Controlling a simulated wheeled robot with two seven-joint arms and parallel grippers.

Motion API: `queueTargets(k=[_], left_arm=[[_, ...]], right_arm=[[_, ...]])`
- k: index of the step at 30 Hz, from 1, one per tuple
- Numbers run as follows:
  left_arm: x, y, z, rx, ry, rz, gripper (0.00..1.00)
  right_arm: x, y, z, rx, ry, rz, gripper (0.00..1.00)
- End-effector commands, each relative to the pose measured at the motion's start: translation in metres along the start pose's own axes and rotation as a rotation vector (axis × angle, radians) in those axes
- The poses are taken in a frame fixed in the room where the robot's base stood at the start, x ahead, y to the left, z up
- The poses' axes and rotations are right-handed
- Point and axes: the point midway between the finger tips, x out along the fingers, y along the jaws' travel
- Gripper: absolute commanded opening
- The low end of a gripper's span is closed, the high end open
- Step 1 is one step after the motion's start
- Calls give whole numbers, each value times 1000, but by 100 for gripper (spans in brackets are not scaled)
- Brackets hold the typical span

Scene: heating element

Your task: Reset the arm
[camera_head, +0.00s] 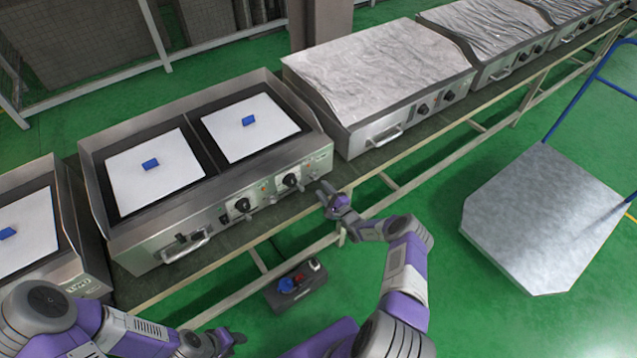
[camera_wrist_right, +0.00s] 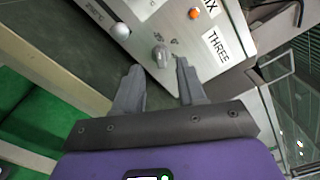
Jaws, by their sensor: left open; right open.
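My right arm (camera_head: 405,270) reaches up from the bottom of the head view. Its gripper (camera_head: 328,194) is close to the front panel of the middle griddle (camera_head: 100,170), by its right knobs. In the right wrist view the gripper (camera_wrist_right: 158,82) is open and empty, with a grey knob (camera_wrist_right: 161,56) just beyond the gap between its fingers. Whether the fingers touch the panel I cannot tell. My left gripper (camera_head: 228,340) is low at the bottom left of the head view, apart from the griddles; its fingers are small and partly hidden.
The middle griddle holds two white sheets (camera_head: 155,172), each with a blue block (camera_head: 150,164). Another griddle (camera_head: 30,225) stands at left; covered units (camera_head: 380,65) stand at right. A grey platform cart (camera_head: 540,220) is at right. A rail (camera_head: 400,185) runs below the bench edge.

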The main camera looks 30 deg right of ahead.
Motion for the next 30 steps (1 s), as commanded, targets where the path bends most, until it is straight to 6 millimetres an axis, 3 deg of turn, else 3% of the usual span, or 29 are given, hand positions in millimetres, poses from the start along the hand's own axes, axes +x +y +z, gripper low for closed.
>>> queueTargets(k=[7,23,26,29,30], left_arm=[[-8,3,0,0,0,0,43],[-7,3,0,0,0,0,43],[-7,3,0,0,0,0,43],[-7,3,0,0,0,0,43],[-7,3,0,0,0,0,43]], right_arm=[[-24,0,0,0,1,1,40],[-25,1,0,0,-1,3,40],[-22,8,13,7,-32,38,40],[-17,30,48,24,-117,149,40],[-17,43,69,32,-166,217,40]])
